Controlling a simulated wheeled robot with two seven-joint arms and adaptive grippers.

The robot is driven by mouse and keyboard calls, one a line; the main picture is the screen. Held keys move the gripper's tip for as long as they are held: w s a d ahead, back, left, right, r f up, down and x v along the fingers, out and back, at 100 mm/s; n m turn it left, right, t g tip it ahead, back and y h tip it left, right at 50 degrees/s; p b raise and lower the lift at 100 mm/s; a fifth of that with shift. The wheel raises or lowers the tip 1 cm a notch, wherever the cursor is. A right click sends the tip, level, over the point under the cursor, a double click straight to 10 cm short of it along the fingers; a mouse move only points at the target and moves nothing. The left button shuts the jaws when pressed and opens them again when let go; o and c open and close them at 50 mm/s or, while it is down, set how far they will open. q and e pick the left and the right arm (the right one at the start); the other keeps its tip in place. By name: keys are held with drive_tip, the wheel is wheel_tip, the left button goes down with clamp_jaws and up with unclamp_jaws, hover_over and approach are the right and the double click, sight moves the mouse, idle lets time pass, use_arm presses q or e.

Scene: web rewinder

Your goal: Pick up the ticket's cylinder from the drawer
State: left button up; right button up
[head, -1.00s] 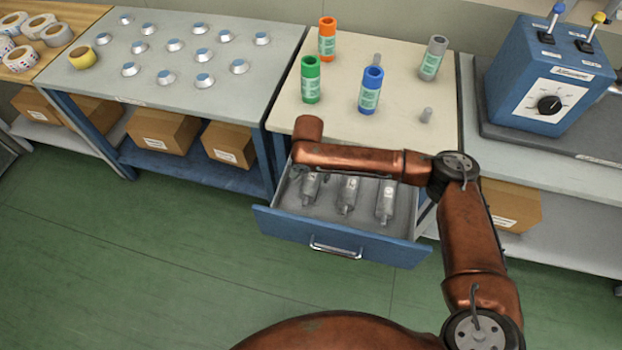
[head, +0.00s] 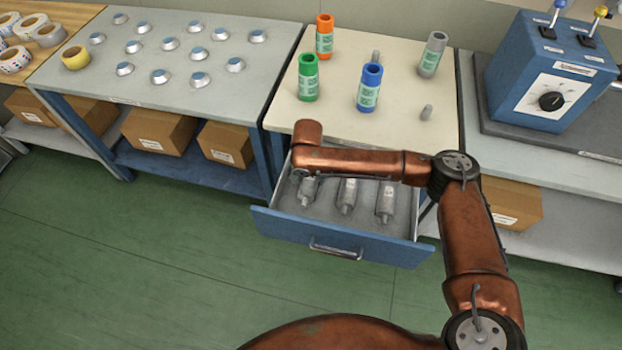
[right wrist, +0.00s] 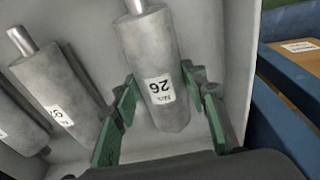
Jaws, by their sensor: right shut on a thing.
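The drawer (head: 335,243) is open under the cream table and holds grey metal cylinders. Three show in the head view: left (head: 308,190), middle (head: 347,195) and right (head: 385,200). My right gripper (head: 302,174) reaches down at the left cylinder, whose upper part is hidden by my arm. My left gripper is out of view.
On the cream table (head: 290,112) stand orange (head: 325,38), green (head: 308,80), blue (head: 369,90) and grey (head: 433,55) containers. A blue control box (head: 545,75) stands at right. The drawer's side wall is close to the gripped cylinder. Green floor in front is clear.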

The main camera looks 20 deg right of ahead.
clamp_jaws()
drive_tip(key=shift+r, duration=0.15)
idle(0.5)
